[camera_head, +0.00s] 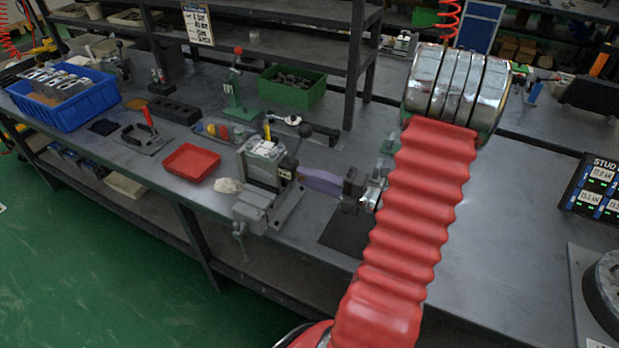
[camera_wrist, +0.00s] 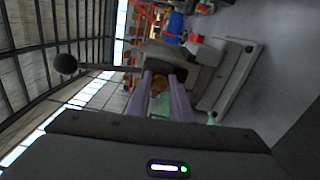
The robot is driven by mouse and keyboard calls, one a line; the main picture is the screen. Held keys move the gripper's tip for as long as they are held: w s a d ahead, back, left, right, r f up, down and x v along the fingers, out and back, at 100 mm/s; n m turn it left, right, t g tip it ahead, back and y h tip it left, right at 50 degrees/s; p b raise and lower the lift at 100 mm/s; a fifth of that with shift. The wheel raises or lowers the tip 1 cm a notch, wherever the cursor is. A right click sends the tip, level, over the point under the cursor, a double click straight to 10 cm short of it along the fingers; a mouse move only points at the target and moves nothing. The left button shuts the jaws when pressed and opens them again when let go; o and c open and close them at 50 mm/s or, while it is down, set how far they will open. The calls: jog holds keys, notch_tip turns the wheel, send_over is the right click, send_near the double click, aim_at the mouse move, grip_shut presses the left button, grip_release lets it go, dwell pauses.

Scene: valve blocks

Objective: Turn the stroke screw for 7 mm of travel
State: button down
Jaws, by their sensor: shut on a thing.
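A valve block (camera_head: 262,160) with a light top is held in a grey vise (camera_head: 256,208) near the front edge of the bench. My gripper (camera_head: 299,176) comes in from the right at the block's right side, its purple fingers roughly level. In the wrist view the two purple fingers (camera_wrist: 168,92) reach up to a dark block face and are shut on a small brass-coloured part between them, which looks like the stroke screw (camera_wrist: 159,86). The screw is mostly hidden by the fingers, and its thread and travel cannot be read. In the head view the fingers and block hide it.
A thin rod with a black ball (camera_wrist: 65,63) sticks out left of the block in the wrist view. A red tray (camera_head: 191,162), a blue bin (camera_head: 75,108) and a green bin (camera_head: 291,90) stand on the bench. Bare bench (camera_head: 500,200) lies right of my arm.

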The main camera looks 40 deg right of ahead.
jog(key=shift+d+f+m, duration=0.1)
jog(key=shift+d+m, duration=0.05)
jog(key=shift+m, duration=0.35)
jog(key=c, duration=1.6)
grip_release()
jog(key=shift+s, duration=0.1)
jog(key=v, duration=1.3)
jog(key=shift+s+d, duration=0.1)
jog(key=shift+s, duration=0.2)
